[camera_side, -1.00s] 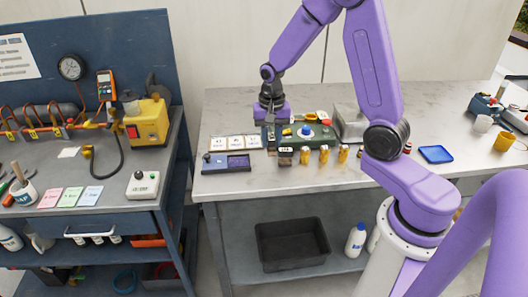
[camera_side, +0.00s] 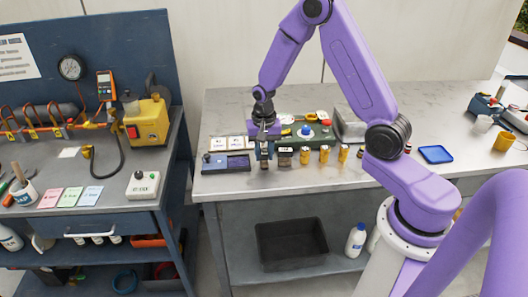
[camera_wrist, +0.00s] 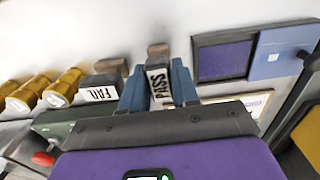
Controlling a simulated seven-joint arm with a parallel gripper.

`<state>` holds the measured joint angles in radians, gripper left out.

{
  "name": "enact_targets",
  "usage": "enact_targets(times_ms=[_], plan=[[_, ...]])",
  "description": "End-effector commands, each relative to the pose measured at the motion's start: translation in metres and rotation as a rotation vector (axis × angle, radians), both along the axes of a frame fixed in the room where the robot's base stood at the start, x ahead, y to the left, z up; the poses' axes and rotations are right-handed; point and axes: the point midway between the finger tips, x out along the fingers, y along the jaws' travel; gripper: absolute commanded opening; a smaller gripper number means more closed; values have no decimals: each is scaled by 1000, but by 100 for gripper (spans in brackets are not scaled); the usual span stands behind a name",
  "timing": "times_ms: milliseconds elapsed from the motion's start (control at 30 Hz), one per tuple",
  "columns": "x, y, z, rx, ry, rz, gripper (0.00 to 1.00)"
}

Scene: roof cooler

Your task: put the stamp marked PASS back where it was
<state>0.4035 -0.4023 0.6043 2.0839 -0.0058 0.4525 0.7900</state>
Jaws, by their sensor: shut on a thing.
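My gripper (camera_side: 265,152) is shut on the stamp marked PASS (camera_wrist: 158,86), with a blue-grey finger on each side of it. The PASS label faces the camera in the wrist view. In the side view the stamp is low at the bench's front, mostly hidden by the fingers; I cannot tell whether it touches the bench. The stamp marked FAIL (camera_wrist: 100,90) stands just left of my gripper in the wrist view. In the side view the FAIL stamp (camera_side: 285,157) is just to its right.
The purple ink pad (camera_wrist: 222,60) with its blue end lies close on the other side, also in the side view (camera_side: 238,163). Several brass cylinders (camera_side: 324,154) line up beyond the FAIL stamp. Cards (camera_side: 235,143) and a green case (camera_side: 322,133) lie behind.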

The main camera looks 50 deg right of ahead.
Motion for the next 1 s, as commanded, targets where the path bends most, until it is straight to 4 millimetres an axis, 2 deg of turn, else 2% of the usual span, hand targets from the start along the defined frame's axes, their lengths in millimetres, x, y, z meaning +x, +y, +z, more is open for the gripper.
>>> enact_targets(times_ms=[133,167,233,533,667,867,1000], plan=[[0,0,-3,0,1,0,0],[0,0,-4,1,1,1,33],[0,0,-3,0,0,1,55],[0,0,-2,0,0,0,55],[1,0,4,0,-3,0,55],[1,0,34,0,-6,0,55],[1,0,62,0,-7,1,55]])
